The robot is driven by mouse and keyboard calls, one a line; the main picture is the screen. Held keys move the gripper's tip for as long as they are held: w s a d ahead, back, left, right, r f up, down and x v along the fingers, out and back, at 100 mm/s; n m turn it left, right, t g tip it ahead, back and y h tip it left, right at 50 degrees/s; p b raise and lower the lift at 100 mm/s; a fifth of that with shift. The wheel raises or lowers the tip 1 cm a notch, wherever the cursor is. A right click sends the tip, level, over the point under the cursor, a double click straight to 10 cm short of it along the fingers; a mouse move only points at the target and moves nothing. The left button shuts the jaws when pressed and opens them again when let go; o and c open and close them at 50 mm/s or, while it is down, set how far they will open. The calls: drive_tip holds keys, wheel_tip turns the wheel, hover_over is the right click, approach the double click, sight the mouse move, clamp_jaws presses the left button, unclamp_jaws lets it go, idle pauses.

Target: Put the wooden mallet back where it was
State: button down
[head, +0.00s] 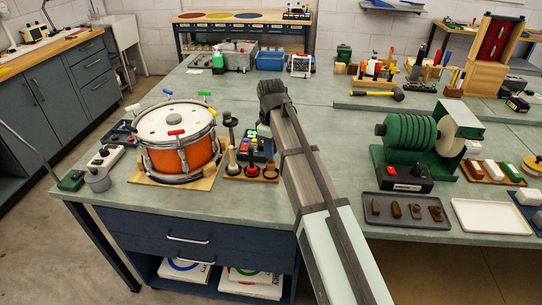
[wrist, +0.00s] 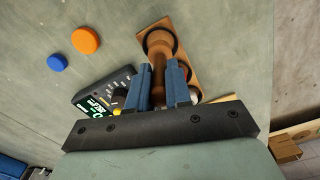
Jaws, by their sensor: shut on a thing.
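In the wrist view, my gripper (wrist: 160,82) has its two blue fingers shut on the brown handle of the wooden mallet (wrist: 158,50). My arm comes in from the lower right above the rack's right side; my fingertips are hard to make out there.
The orange drum (head: 168,157) stands on a wooden board left of the rack. A dark meter with a green display (wrist: 98,98) lies close beside my fingers. An orange disc (wrist: 86,40) and a blue disc (wrist: 57,62) lie farther off. A green roller machine (head: 412,135) stands right of my arm.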

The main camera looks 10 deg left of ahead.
drive_tip(key=shift+f, duration=1.35)
drive_tip(key=shift+f, duration=0.1)
drive_tip(key=c, duration=1.1)
unclamp_jaws()
drive_tip(key=shift+o, duration=0.2)
wheel_tip(320, 180, up, 12)
drive_tip(key=shift+r, duration=0.1)
